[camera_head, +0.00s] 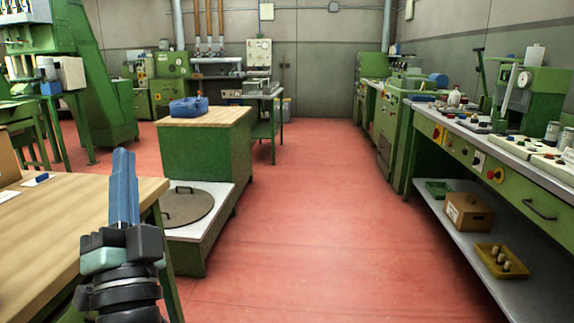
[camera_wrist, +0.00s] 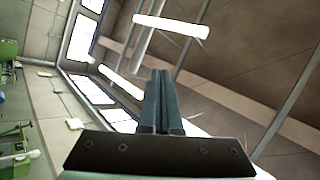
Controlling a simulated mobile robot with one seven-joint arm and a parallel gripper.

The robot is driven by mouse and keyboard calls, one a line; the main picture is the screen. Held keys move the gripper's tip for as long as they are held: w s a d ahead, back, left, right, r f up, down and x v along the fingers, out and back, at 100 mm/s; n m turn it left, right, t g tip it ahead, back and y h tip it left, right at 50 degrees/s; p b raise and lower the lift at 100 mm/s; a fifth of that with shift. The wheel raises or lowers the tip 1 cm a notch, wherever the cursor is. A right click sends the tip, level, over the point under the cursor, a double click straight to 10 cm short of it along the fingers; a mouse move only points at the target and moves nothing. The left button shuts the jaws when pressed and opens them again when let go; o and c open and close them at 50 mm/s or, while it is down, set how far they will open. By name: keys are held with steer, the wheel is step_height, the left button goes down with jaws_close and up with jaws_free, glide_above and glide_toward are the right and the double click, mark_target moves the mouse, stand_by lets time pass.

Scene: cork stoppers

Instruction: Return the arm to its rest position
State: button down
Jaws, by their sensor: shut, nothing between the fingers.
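My gripper (camera_head: 124,190) stands upright at the lower left of the head view, with its blue fingers pointing up. The fingers are together with nothing between them. It is in front of the right end of the wooden table, clear of any object. In the wrist view my gripper (camera_wrist: 160,90) also shows shut, with the ceiling lamps and windows behind it, so the wrist camera faces upward. The rest of my arm below the wrist is cut off by the frame edge.
A wooden-topped table (camera_head: 50,245) is at the left. A green cabinet (camera_head: 205,150) with a blue case (camera_head: 188,107) stands beyond. A long green workbench (camera_head: 490,150) runs along the right, with a yellow tray (camera_head: 488,272) on its lower shelf. The red floor (camera_head: 300,230) between is clear.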

steer(key=s+d+r+n+t+h+p, duration=0.1)
steer(key=s+d+r+n+h, duration=0.1)
steer(key=s+d+r+h, duration=0.35)
steer(key=s+d+r+n+t+h, duration=0.1)
steer(key=s+d+r+n+h, duration=0.15)
steer(key=d+r, duration=0.55)
steer(key=s+d+r+n+t+h+p, duration=0.1)
steer(key=s+d+r+n+h, duration=0.2)
steer(key=d, duration=0.7)
step_height(320, 180, up, 29)
steer(key=a+m+p, duration=0.1)
steer(key=p, duration=2.6)
steer(key=shift+s+y+p, duration=0.3)
steer(key=shift+p, duration=0.05)
